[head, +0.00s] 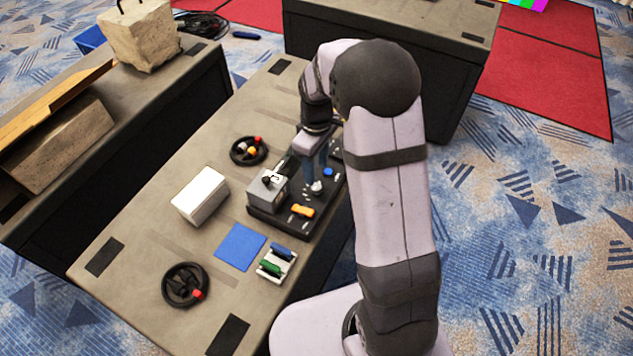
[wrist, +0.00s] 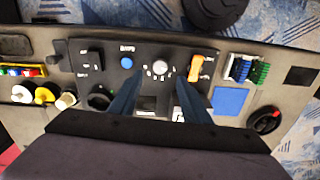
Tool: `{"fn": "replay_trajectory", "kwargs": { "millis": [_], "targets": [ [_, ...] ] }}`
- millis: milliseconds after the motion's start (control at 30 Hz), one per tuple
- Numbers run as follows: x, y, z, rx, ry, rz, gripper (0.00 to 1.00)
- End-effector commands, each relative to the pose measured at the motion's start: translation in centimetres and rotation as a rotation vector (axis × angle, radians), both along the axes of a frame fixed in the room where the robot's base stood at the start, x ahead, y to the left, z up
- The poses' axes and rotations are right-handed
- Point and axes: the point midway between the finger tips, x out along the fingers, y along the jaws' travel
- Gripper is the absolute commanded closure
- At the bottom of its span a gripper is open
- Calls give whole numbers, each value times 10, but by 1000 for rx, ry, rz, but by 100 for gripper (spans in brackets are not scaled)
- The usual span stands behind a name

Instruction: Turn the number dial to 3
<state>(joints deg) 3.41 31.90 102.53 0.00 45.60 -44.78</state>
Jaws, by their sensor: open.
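The number dial is a small silver-white knob (wrist: 160,67) on a black control panel (wrist: 222,58), with small white marks around its lower side. I cannot read which number it points to. In the head view the knob (head: 317,187) sits just below my gripper (head: 315,168). My gripper (wrist: 158,82) points down at the panel with its two blue fingers apart, one to each side below the knob in the wrist view. Nothing is between the fingertips, and I cannot tell whether they touch the panel.
The panel also carries an orange switch (wrist: 196,68), a blue button (wrist: 127,62) and a grey box (head: 267,190) with a small lever. A white box (head: 201,195), a blue square (head: 240,247), green and blue clips (head: 277,262) and black wheels (head: 185,285) lie around it.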

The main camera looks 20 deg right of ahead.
Motion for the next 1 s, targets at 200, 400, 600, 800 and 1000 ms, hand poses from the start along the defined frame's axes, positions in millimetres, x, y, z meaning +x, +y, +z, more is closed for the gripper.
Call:
{"fn": "replay_trajectory", "kwargs": {
  "millis": [200, 400, 600, 800, 1000],
  "targets": [
    [0, 0, -8, 0, 1, 0, 57],
    [-1, 0, -31, 0, 4, -1, 57],
    [-1, 0, -56, 0, 3, -1, 57],
    [0, 0, -70, -1, 1, -2, 57],
    [0, 0, -73, 0, -1, -2, 57]
  ]
}}
